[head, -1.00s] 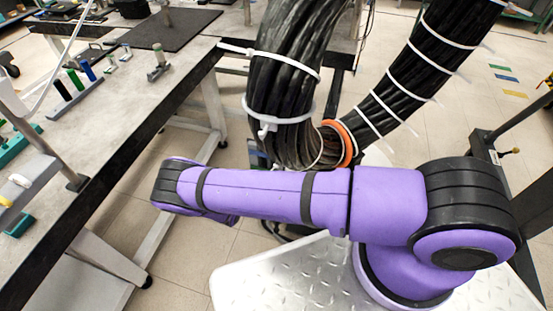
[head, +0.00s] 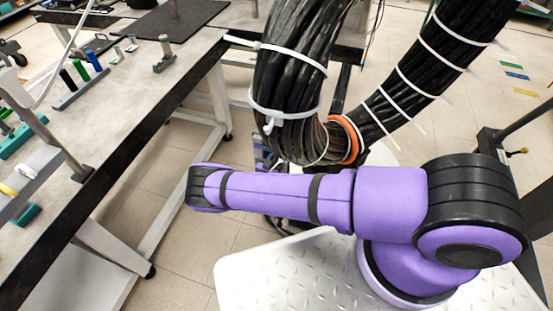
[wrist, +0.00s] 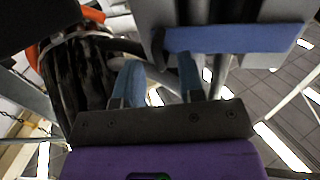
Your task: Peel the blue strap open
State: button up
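A flat blue strap (wrist: 238,38) runs across a grey block (wrist: 225,12) at the upper right of the wrist view. It looks closed flat against the block; its fastening cannot be made out. My gripper (wrist: 157,68) has two blue-grey fingers standing apart with a gap between them. No strap shows between them. In the head view my purple forearm hides the gripper. A small bluish patch (head: 262,152) shows beside the cables; I cannot tell what it is.
A thick black cable bundle (head: 290,75) with white ties hangs close above my arm; an orange ring (head: 350,140) circles it. It also fills the left of the wrist view (wrist: 85,75). A workbench (head: 125,85) stands at left. Floor (head: 185,220) shows between.

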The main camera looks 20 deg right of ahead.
jog(key=shift+w+d, duration=0.2)
jog(key=shift+d, duration=0.05)
grip_shut()
jog(key=shift+s+a, duration=0.1)
jog(key=shift+s, duration=0.05)
